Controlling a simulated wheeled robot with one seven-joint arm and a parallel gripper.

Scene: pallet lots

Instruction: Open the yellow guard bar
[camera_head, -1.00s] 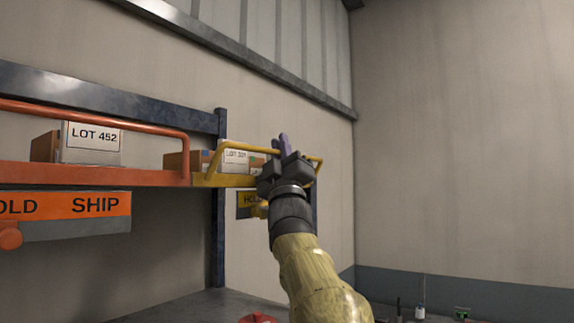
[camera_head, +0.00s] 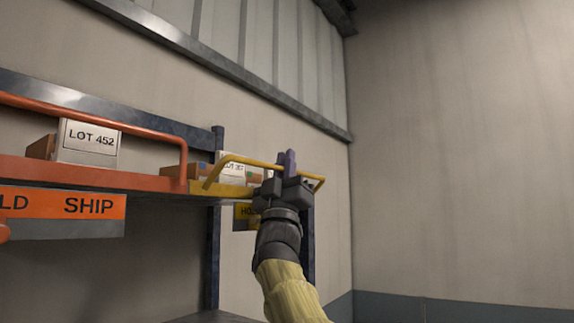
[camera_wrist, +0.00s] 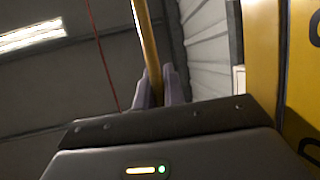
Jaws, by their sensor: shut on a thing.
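The yellow guard bar (camera_head: 243,160) is a bent tube along the front of the yellow-edged shelf bay. Its left leg slopes up from the shelf's yellow edge, and its rail crosses in front of a labelled box (camera_head: 233,173). My gripper (camera_head: 286,160) is on the rail, right of its middle, and hides part of it. In the wrist view, the bar (camera_wrist: 147,45) runs down between the two purple-grey fingers (camera_wrist: 156,88), which are shut on it.
An orange guard bar (camera_head: 120,125) stands raised at the left, before a LOT 452 box (camera_head: 88,143). An orange SHIP sign (camera_head: 75,205) hangs below. A blue upright (camera_head: 213,245) stands behind the bay. The space right of my arm looks clear.

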